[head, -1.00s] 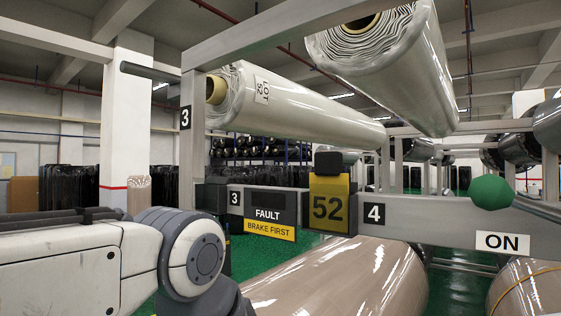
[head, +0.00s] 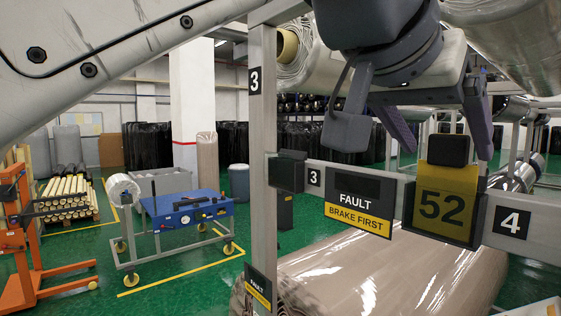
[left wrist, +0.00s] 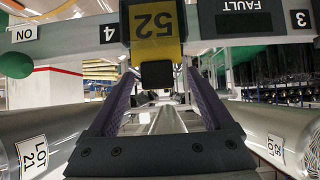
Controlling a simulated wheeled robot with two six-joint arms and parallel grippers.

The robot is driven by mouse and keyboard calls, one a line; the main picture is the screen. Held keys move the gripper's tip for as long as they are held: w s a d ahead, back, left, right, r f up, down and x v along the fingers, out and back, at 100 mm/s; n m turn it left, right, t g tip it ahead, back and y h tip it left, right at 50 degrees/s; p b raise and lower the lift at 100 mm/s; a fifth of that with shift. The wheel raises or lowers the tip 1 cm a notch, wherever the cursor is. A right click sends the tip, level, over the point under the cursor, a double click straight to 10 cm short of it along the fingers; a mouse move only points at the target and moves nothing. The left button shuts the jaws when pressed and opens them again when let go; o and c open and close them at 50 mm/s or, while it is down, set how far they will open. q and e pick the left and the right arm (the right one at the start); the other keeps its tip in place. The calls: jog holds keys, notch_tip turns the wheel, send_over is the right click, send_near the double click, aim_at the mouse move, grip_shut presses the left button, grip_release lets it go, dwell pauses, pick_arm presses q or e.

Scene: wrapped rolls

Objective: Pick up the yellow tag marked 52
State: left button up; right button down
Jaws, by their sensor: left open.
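The yellow tag marked 52 (head: 442,200) sits upright in a dark holder on the grey rail, with a black block (head: 448,150) on its top. My left gripper (head: 445,150) comes down from above and is open. Its two purple-grey fingers point toward the tag, one on each side of the black block in the head view. In the left wrist view the tag (left wrist: 153,28) appears upside down, with its black block (left wrist: 157,74) between the fingertips (left wrist: 156,76). I cannot tell whether the fingers touch it. My right gripper is not in view.
A FAULT / BRAKE FIRST sign (head: 359,205) and number plate 4 (head: 511,222) flank the tag on the rail. An upright post (head: 262,150) stands left. Large wrapped rolls lie above and below (head: 390,270). A blue-topped cart (head: 187,210) stands on the green floor.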

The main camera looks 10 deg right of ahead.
aim_at(452, 156)
pick_arm(q)
jog(key=p+x, duration=0.1)
jog(key=x, duration=0.3)
jog(key=shift+d+p, duration=0.3)
jog(key=shift+p, duration=0.05)
jog(key=shift+w+d+f, duration=0.15)
jog(key=shift+d+f, duration=0.1)
jog(key=shift+d, duration=0.05)
grip_shut()
